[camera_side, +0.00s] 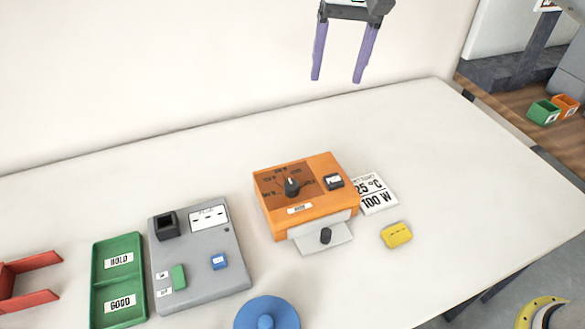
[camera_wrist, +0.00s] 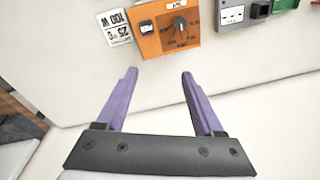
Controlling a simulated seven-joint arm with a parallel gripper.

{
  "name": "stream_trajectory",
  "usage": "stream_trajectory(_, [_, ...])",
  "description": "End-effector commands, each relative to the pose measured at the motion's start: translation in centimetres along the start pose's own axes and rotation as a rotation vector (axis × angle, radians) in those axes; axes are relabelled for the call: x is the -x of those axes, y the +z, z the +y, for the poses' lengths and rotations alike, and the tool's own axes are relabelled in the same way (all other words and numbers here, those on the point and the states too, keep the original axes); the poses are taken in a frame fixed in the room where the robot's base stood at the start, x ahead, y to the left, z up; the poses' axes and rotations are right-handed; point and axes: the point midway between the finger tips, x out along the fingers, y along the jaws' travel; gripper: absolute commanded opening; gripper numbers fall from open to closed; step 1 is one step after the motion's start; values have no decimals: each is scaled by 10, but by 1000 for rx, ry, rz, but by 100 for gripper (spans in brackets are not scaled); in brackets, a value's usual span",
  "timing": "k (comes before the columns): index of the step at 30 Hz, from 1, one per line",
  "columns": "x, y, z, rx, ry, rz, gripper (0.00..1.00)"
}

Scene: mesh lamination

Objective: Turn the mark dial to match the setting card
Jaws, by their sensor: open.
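An orange box (camera_side: 318,220) stands on the white table, with a dark brown dial face and a black mark dial (camera_side: 292,187) on its top. The dial also shows in the wrist view (camera_wrist: 180,25). A white setting card (camera_side: 376,193) lies flat at the right of the box and reads 25 °C and 100 W; it also shows in the wrist view (camera_wrist: 118,28). My gripper (camera_side: 337,79) is open and empty, high above the back of the table, apart from the box. The marks around the dial are too small to read.
A yellow block (camera_side: 397,235) lies right of the box. A grey device (camera_side: 235,265) with a blue button and a green switch stands left, beside a green tray (camera_side: 104,285) labelled HOLD and GOOD. A blue round lid (camera_side: 250,315) is in front. The table's right side is clear.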

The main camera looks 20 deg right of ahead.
Motion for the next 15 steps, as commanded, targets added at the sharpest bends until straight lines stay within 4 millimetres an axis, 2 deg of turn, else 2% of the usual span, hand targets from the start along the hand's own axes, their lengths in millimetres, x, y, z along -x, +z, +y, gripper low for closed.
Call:
stream_trajectory(1, [-21,3,-19,29,15,-18,69])
stream_trajectory(3, [-45,9,-38,60,31,-37,69])
stream_trajectory(6, [-74,19,-54,93,61,-67,69])
stream_trajectory(9, [-93,29,-62,115,85,-90,69])
stream_trajectory(15, [-106,36,-64,128,90,-96,69])
